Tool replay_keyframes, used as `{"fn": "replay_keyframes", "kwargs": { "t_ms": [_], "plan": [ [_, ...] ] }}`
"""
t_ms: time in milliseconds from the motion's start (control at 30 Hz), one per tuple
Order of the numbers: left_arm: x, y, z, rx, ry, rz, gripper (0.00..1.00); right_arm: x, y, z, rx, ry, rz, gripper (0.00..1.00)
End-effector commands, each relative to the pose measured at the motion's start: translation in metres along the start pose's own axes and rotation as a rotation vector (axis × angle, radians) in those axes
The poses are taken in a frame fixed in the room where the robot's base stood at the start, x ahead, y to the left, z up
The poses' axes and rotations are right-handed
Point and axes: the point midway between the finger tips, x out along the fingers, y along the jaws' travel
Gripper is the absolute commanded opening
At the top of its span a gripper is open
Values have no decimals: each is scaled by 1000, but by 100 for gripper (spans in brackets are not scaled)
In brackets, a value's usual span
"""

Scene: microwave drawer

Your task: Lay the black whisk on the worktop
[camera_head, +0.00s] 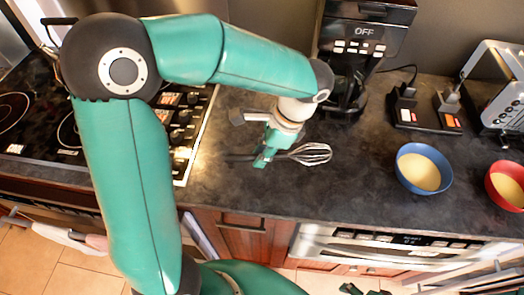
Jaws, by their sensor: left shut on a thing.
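The black whisk has a dark handle and silver wire loops (313,153). It lies roughly level over the dark worktop (335,190), loops pointing right. My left gripper (266,157) reaches down from above and is shut on the whisk's handle. The handle's end shows faintly to the left of the fingers. I cannot tell whether the whisk touches the worktop or hangs just above it. Small dark and green parts at the bottom edge look like the tips of my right gripper (364,290); their state is unclear.
A hob (40,125) with knobs is on the left. A coffee maker (362,45) stands behind the whisk. A blue bowl (424,168), a red bowl (507,185), a black socket block (425,112) and a toaster (495,85) are on the right. Worktop between whisk and blue bowl is clear.

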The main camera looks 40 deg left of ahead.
Motion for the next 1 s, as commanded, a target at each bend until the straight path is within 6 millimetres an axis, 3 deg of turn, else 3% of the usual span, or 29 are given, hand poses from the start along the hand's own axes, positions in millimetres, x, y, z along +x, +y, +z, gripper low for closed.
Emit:
{"fn": "replay_keyframes", "kwargs": {
  "t_ms": [600,1000],
  "plan": [
    [58,0,-23,0,-1,1,0,45,16,0,0,0,0,84],
    [75,0,-30,1,0,0,0,56,20,0,0,0,0,84]
  ]
}}
